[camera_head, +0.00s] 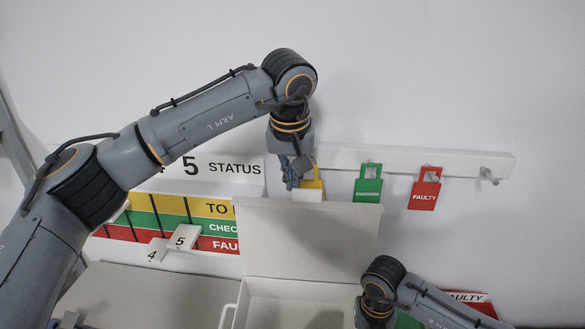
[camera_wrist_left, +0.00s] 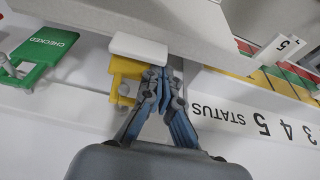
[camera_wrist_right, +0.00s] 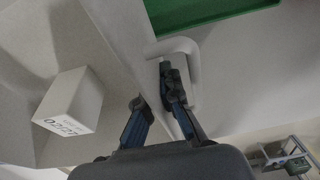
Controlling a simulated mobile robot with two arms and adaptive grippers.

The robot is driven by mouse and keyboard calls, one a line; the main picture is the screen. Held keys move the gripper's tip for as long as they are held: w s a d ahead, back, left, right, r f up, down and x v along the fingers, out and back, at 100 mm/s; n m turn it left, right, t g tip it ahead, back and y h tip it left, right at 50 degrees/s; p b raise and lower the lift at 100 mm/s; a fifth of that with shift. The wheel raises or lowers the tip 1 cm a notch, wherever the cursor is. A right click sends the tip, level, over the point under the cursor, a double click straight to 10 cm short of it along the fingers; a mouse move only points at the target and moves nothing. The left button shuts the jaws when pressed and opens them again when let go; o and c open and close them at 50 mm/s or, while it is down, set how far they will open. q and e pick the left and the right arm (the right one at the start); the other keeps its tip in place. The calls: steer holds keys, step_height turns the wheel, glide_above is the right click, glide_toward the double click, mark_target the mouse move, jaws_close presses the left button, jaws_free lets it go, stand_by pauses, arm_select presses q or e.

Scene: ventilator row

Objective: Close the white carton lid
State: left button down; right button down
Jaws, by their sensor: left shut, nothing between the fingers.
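The white carton (camera_head: 287,312) stands with its lid (camera_head: 310,240) raised at the back. A small white tab (camera_head: 307,195) sits on the lid's top edge and also shows in the left wrist view (camera_wrist_left: 138,48). My left gripper (camera_head: 292,182) is shut and empty, close beside the tab at the lid's top edge; contact is unclear. My right gripper (camera_wrist_right: 154,84) has its fingers on either side of the carton's side wall (camera_wrist_right: 118,32), one by the white handle (camera_wrist_right: 188,48). Whether they clamp it is unclear. My right wrist hides this in the head view.
Yellow (camera_wrist_left: 123,80), green (camera_head: 368,184) and red (camera_head: 425,190) tags hang on a white wall rail (camera_head: 400,157). A status board (camera_head: 165,208) with number plates is at left. A small white box (camera_wrist_right: 72,100) sits inside the carton.

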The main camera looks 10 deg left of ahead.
stand_by(0.4)
arm_select(q)
steer(key=shift+s+t, duration=0.4)
steer(key=shift+s, duration=0.4)
steer(key=s+f+t, duration=0.2)
steer(key=s+f, duration=0.1)
steer(key=s, duration=1)
arm_select(e)
steer(key=shift+r, duration=0.1)
arm_select(q)
steer(key=shift+d, duration=0.1)
steer(key=shift+s, duration=0.1)
arm_select(e)
steer(key=shift+a, duration=0.1)
arm_select(q)
steer(key=s+f+v, duration=0.1)
steer(key=v, duration=0.8)
steer(key=shift+s+r, duration=0.35)
steer(key=shift+s, duration=0.25)
